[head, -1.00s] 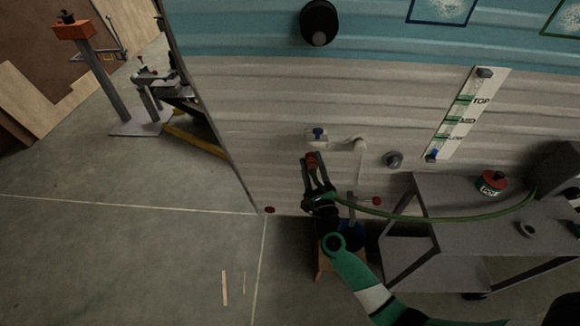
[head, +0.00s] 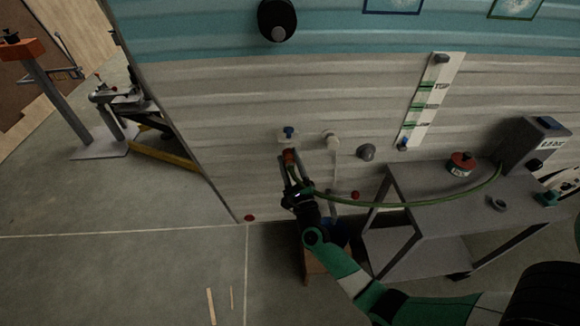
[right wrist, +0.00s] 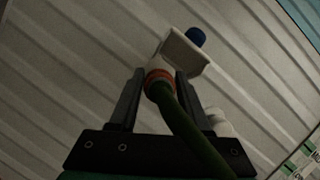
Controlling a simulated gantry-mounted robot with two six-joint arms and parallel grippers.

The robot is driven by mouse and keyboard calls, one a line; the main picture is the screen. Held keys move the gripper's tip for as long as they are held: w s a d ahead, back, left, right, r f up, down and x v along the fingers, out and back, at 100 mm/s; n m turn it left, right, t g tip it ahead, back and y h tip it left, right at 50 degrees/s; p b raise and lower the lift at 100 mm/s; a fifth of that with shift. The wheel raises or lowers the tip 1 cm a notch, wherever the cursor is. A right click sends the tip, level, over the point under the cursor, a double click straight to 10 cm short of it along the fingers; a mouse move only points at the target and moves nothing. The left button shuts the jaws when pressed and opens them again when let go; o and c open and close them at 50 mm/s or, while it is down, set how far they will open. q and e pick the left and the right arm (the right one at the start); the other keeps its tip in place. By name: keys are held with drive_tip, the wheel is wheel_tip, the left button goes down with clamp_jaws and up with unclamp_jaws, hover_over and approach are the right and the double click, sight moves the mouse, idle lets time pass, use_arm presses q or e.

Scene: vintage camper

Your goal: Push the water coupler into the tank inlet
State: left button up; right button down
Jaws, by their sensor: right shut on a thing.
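The orange-red water coupler (head: 289,157) is on the end of a green hose (head: 420,204). My right gripper (head: 290,163) is shut on the coupler, just below the tank inlet (head: 287,138), a pale fitting with a blue knob on the camper wall. In the right wrist view the coupler (right wrist: 159,78) sits between the fingers, its front right at the underside of the white inlet box (right wrist: 182,52). I cannot tell whether it is inside the inlet or only touching it. My left gripper is not in view.
A white pipe elbow (head: 332,142) and a grey round fitting (head: 366,152) are on the wall right of the inlet. A grey metal cart (head: 440,190) stands at right, with a red-topped reel (head: 461,163) on it.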

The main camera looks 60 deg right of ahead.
sight(288, 149)
drive_tip(key=shift+w+d+b, duration=0.4)
drive_tip(key=shift+w+d, duration=0.1)
drive_tip(key=shift+d, duration=0.3)
drive_tip(key=shift+w+d+b, duration=0.4)
drive_tip(key=shift+w+d, duration=0.05)
drive_tip(key=shift+d, duration=0.35)
idle(0.9)
drive_tip(key=shift+w+d+b, duration=0.25)
drive_tip(key=shift+d+b, duration=0.15)
drive_tip(key=shift+b, duration=0.15)
drive_tip(key=shift+c, duration=1.4)
unclamp_jaws()
drive_tip(key=shift+w+r, duration=0.1)
